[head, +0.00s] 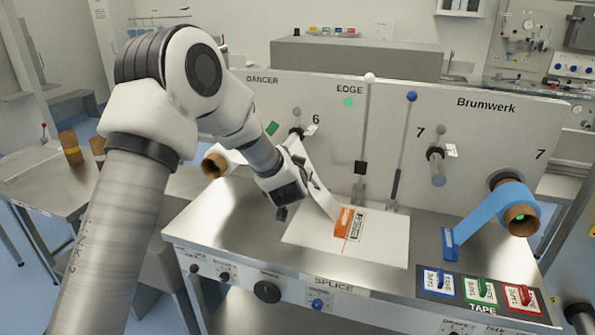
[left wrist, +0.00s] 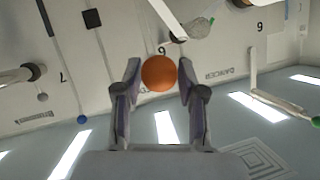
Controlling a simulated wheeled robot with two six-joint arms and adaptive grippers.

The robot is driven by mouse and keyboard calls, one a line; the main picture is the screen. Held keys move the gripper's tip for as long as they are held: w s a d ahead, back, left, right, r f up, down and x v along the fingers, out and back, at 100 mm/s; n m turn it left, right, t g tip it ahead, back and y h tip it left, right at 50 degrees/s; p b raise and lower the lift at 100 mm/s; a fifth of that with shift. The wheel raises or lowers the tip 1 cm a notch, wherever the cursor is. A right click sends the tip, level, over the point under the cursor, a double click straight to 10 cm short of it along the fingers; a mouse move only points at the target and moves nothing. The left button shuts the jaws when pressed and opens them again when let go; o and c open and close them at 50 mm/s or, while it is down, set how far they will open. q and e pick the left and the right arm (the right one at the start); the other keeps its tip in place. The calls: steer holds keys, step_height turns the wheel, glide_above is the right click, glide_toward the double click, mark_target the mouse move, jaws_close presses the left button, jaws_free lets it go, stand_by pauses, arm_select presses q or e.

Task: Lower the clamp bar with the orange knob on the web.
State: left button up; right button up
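The orange knob (left wrist: 158,73) shows in the left wrist view between the fingertips of my left gripper (left wrist: 159,68), touching both. The gripper looks shut on it. In the head view the gripper (head: 282,208) is in front of the panel at the left of the splice table, and the knob and its bar are hidden there. A pale web strip (head: 318,188) slants down beside the gripper to a white sheet (head: 385,243) on the table, which carries an orange label (head: 344,221). My right gripper is not in view.
Two upright bars stand right of the gripper, one with a white knob (head: 370,77), one with a blue knob (head: 411,96). A blue roll (head: 490,207) hangs at the right. Tape blocks (head: 480,290) sit at the front right. The panel (head: 460,150) rises behind.

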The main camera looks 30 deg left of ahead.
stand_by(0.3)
arm_select(q)
steer(key=v, duration=1.1)
steer(key=shift+s+d+r, duration=0.15)
steer(key=shift+s, duration=0.2)
